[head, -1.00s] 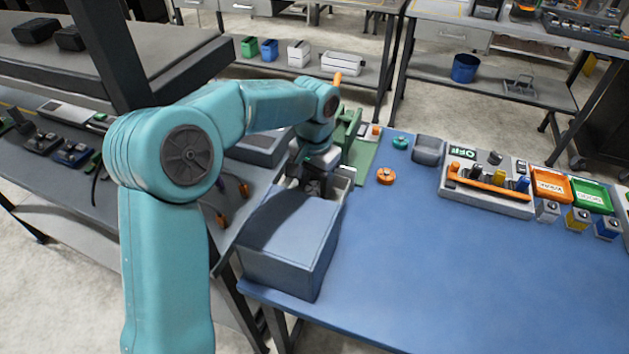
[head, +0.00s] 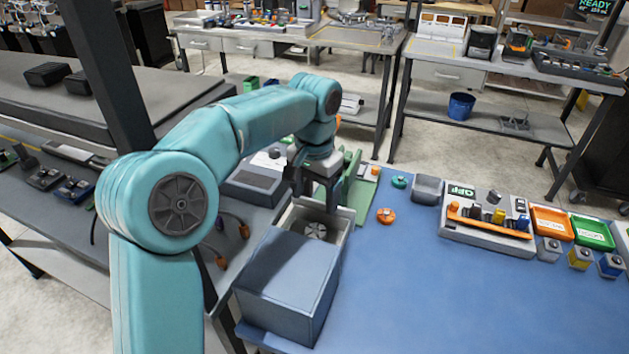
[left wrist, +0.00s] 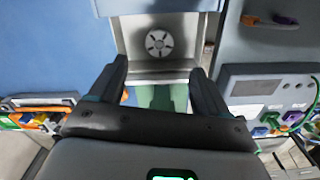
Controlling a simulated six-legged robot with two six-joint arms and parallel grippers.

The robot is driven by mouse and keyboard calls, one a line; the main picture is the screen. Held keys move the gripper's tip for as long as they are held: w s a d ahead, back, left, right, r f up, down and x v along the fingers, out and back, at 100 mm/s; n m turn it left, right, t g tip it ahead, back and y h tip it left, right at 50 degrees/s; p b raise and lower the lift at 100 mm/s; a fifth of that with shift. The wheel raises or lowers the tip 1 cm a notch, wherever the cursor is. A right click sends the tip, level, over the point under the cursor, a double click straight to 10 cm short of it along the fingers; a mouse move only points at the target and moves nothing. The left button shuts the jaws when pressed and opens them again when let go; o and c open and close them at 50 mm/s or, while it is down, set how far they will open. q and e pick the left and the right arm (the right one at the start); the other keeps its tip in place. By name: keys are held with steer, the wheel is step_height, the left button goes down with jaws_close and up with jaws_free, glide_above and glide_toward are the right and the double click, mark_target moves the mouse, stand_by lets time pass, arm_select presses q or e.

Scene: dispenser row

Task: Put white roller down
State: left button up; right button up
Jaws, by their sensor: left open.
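A pale round piece with dark spokes (head: 316,230) lies inside the open end of a grey box (head: 290,285) on the blue table's left corner. It also shows in the left wrist view (left wrist: 158,42). I take it for the white roller, seen end on, but cannot be sure. My left gripper (head: 318,200) is above the box opening, apart from the round piece. In the left wrist view my left gripper (left wrist: 159,70) has its fingers wide apart with nothing between them. My right gripper is not in view.
A green stand (head: 352,180) is just behind the box. A switch panel (head: 488,225) and coloured trays (head: 552,222) stand farther right. The front of the blue table (head: 440,300) is clear.

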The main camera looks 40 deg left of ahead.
arm_select(q)
step_height(320, 180, up, 3)
steer(key=shift+r, duration=0.15)
steer(key=shift+w, duration=0.1)
stand_by(0.5)
